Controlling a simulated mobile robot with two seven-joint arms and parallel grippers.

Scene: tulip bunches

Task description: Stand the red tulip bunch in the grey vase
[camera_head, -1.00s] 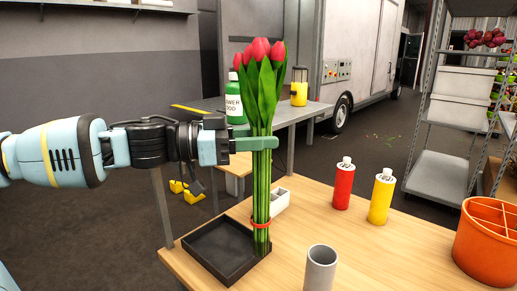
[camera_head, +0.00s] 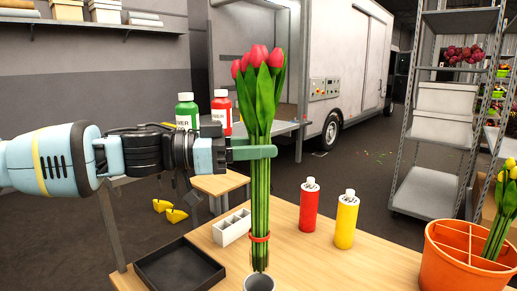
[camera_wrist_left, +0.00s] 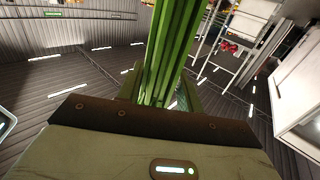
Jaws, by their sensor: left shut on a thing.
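The red tulip bunch (camera_head: 261,150) is upright, with red heads, green leaves and a red band low on its stems. My left gripper (camera_head: 253,152) is shut around the stems below the leaves. In the left wrist view the green stems (camera_wrist_left: 164,60) rise between the fingers. The grey vase (camera_head: 259,284) stands at the bottom edge of the head view, partly cut off. The stem ends line up with its mouth; I cannot tell whether they are above or just inside it. My right gripper is not in view.
A black tray (camera_head: 180,268) lies left of the vase, and a white divided box (camera_head: 232,229) is behind. A red bottle (camera_head: 309,206) and yellow bottle (camera_head: 346,220) stand to the right. An orange divided pot (camera_head: 455,262) holds yellow tulips (camera_head: 503,210).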

